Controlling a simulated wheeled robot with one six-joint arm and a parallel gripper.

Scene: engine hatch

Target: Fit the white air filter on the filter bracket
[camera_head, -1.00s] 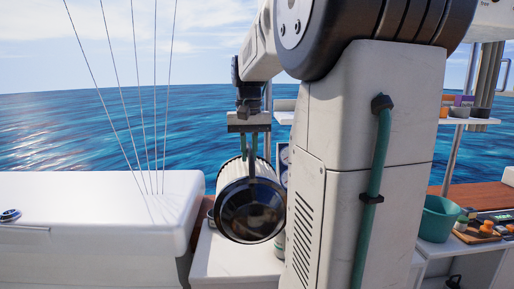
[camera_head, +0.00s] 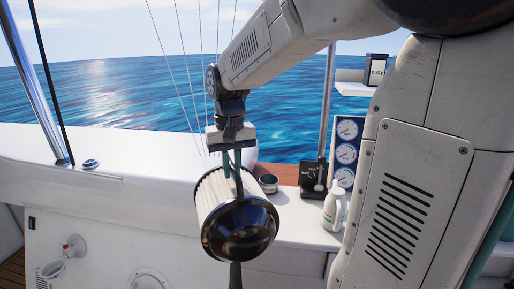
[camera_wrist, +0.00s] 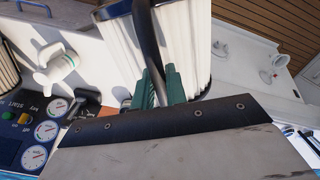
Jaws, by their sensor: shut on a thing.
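The white air filter (camera_head: 213,193) is a pleated cylinder with a glossy black end cap (camera_head: 241,231) facing the head camera. It hangs tilted below my gripper (camera_head: 233,165), which is shut on it. I cannot make out the filter bracket for sure in either view.
A white bottle (camera_head: 334,208), a dark round cup (camera_head: 268,184) and a gauge panel (camera_head: 345,155) stand on the ledge to the right. White fittings (camera_head: 73,246) are on the wall at lower left. The white deck top (camera_head: 100,150) at left is mostly bare.

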